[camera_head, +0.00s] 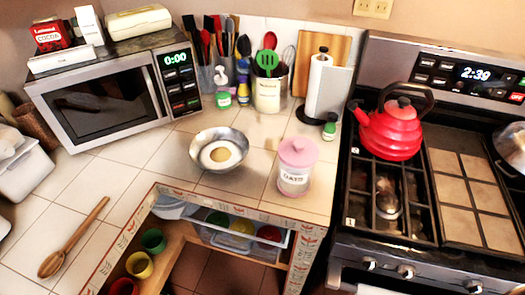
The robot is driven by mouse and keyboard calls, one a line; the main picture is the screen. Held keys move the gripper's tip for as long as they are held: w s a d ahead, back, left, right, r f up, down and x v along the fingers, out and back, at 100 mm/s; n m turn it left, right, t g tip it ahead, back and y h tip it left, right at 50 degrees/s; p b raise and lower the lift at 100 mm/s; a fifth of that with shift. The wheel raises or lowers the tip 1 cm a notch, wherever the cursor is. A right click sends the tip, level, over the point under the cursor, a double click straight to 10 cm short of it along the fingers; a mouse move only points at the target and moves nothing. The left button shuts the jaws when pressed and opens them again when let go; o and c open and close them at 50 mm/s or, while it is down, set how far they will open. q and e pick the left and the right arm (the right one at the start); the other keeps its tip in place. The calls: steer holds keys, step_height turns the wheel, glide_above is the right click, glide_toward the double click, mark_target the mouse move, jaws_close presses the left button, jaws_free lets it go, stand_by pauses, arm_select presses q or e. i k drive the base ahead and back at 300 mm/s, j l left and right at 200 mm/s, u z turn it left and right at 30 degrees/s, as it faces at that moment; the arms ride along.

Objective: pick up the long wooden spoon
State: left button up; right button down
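The long wooden spoon (79,231) lies flat on the white tiled counter (130,180) at the lower left of the head view. Its bowl end points to the lower left, and its handle runs up to the right. It lies apart from other objects, left of the counter's inner edge. Neither of my grippers shows in this view.
A microwave (100,100) stands behind the spoon, and a pale container (25,170) sits at the far left. Open shelves with coloured cups (139,265) lie below the counter edge. A metal bowl (232,160) and oats jar (293,180) stand right. Bare tiles surround the spoon.

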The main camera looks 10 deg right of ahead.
mark_target(51, 265)
steer(key=u, duration=1.3)
